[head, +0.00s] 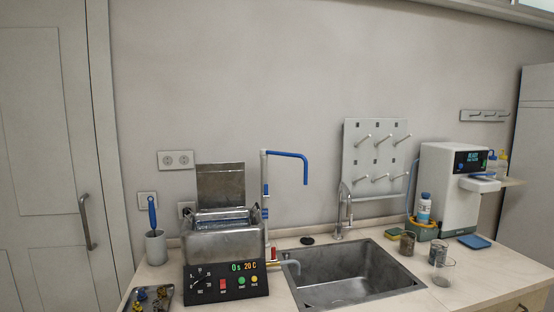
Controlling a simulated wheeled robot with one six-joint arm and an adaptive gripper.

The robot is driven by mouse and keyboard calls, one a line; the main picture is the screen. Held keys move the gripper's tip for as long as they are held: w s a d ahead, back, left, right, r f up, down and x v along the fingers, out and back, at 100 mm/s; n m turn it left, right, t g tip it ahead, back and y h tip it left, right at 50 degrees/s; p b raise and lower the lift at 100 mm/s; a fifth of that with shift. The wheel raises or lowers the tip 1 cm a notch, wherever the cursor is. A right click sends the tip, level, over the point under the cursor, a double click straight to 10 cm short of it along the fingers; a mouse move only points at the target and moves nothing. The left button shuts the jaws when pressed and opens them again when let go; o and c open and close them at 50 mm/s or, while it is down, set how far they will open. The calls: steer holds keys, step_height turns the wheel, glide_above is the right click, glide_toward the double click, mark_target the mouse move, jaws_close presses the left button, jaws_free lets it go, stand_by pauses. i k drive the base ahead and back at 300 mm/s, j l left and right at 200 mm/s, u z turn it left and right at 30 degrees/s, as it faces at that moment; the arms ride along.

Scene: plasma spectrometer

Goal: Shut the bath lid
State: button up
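The bath (224,241) is a metal tank on a dark control base at the left of the counter. Its display reads "0s 20 C". The bath lid (220,184) is a dark metal panel standing upright at the back rim, so the bath is open at the top. A wire basket seems to sit in the bath opening, with its handles showing at the sides. My gripper is not visible in the head view.
A blue-handled brush in a cup (155,246) stands left of the bath, with a small tray (149,299) in front. A blue-topped tap (265,200) and the sink (353,273) are to its right. Beakers (439,270) and a white machine (448,190) stand farther right.

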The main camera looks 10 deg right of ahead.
mark_target(219, 185)
steer(key=u, duration=0.95)
steer(key=i+j+u, duration=0.1)
steer(key=i+j, duration=0.25)
steer(key=i+j+u, duration=0.1)
steer(key=i+j, duration=0.15)
steer(key=i, duration=0.3)
steer(key=i+j, duration=0.3)
steer(key=i, duration=0.15)
steer(key=u, duration=0.05)
